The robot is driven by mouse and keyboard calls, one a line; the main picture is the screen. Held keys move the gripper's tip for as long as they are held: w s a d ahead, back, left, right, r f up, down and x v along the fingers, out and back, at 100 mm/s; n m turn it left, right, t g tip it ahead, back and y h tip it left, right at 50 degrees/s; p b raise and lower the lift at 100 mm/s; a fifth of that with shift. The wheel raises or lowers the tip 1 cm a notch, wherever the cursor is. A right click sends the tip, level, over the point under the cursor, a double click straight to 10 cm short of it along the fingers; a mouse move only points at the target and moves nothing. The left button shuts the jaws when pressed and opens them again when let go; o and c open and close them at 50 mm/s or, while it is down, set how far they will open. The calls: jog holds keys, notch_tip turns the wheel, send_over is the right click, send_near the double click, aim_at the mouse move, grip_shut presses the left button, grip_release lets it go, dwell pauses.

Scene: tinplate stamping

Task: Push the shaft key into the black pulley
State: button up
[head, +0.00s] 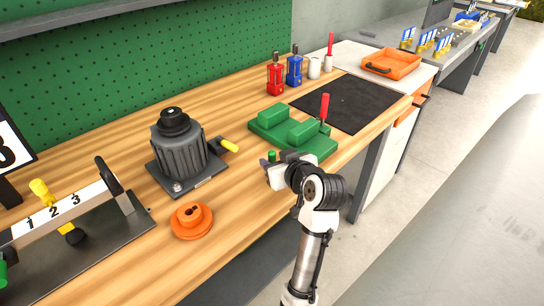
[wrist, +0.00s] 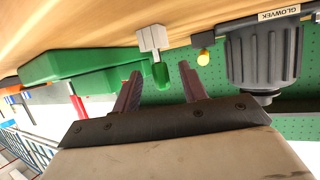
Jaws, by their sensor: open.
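The black pulley (head: 173,118) sits on top of a dark grey ribbed motor (head: 180,155) at the left of the bench. In the wrist view the motor (wrist: 262,55) shows upside down at the right. A green-handled piece (wrist: 160,74), seemingly the shaft key, shows against a pale grey block (wrist: 151,38); I cannot tell whether they are one part. Its green end (head: 272,155) also shows in the head view beside my gripper (head: 268,171). My gripper is open, and in the wrist view the green end appears between its fingertips (wrist: 160,80), without visible contact.
A green fixture (head: 318,148) with a red-handled clamp (head: 324,107) stands just behind my gripper. An orange flanged wheel (head: 192,222) lies at the bench front. A yellow-handled lever (head: 229,146) sticks out by the motor. Bare wood lies between motor and gripper.

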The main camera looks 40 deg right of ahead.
aim_at(274, 157)
jog(key=x, duration=0.3)
jog(key=p+x, duration=0.1)
jog(key=shift+w+d+r, duration=0.1)
jog(key=shift+w+r, duration=0.2)
jog(key=shift+c, duration=0.4)
grip_shut()
